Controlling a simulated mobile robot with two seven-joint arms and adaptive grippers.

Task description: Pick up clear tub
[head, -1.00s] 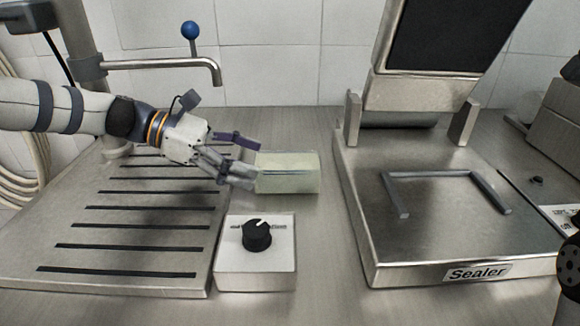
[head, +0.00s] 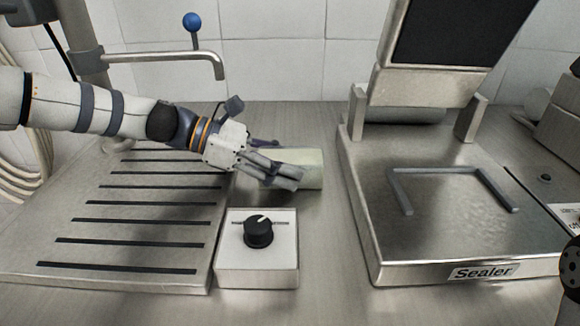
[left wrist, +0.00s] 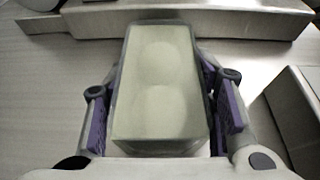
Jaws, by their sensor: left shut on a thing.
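The clear tub (head: 312,165) is a pale, see-through greenish box on the steel counter, between the slotted drain board and the sealer. My left gripper (head: 285,165) reaches over it from the left and is shut on it, one finger on each long side. In the left wrist view the tub (left wrist: 158,85) lies lengthwise between the two purple-padded fingers (left wrist: 162,115). The tub appears to rest on the counter; its near end is hidden by the gripper in the head view.
The slotted drain board (head: 130,255) is on the left, under a faucet (head: 170,62). A white box with a black knob (head: 257,250) stands in front of the tub. The sealer (head: 440,240) with its raised lid stands to the right. Bare counter lies between.

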